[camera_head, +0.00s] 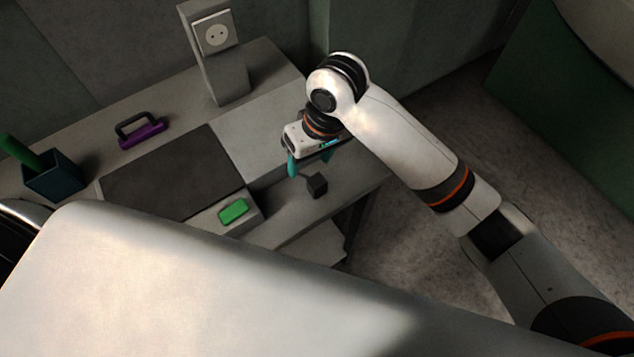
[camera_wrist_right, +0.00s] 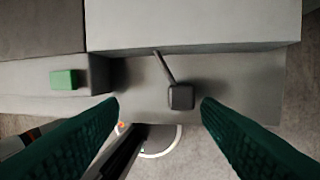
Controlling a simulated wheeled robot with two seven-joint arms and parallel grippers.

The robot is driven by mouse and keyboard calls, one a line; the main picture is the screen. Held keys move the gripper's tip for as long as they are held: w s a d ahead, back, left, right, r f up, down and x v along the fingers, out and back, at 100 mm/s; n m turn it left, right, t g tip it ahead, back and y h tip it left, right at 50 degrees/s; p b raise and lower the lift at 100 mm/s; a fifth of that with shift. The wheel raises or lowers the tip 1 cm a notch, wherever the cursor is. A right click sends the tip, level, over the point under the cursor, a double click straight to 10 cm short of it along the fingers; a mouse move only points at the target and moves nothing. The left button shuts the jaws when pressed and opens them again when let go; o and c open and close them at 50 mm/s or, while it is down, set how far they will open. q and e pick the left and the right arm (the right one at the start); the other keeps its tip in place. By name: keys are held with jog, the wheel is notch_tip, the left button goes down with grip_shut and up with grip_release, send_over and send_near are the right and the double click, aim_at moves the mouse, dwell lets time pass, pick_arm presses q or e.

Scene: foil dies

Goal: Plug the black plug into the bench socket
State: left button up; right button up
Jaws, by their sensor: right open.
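The black plug (camera_head: 317,185) is a small dark block with a short thin stem, lying on the grey bench near its front edge. It also shows in the right wrist view (camera_wrist_right: 181,97), between and beyond the fingertips. The bench socket (camera_head: 214,34) is a white outlet on a grey post at the back of the bench. My right gripper (camera_head: 311,166) is open above the bench, close to the plug, with its teal fingers (camera_wrist_right: 160,104) on either side of it in the wrist view and nothing held. My left gripper is not in view.
A dark mat (camera_head: 165,175) covers the middle of the bench (camera_head: 262,140). A large pale surface hides the foreground.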

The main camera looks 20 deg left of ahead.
aim_at(317, 180)
jog(key=shift+w+d+r+t+h, duration=0.15)
jog(key=shift+w+d+r+h, duration=0.15)
jog(key=shift+r+h, duration=0.3)
jog(key=shift+w+d+r+t+h, duration=0.15)
jog(key=shift+w+r+h, duration=0.1)
jog(key=shift+r+h, duration=0.3)
jog(key=shift+f, duration=0.15)
jog(key=shift+f+p, duration=0.55)
jog(key=shift+f, duration=2.85)
jog(key=shift+f+p, duration=0.7)
jog(key=shift+f, duration=1.9)
jog(key=shift+c, duration=0.4)
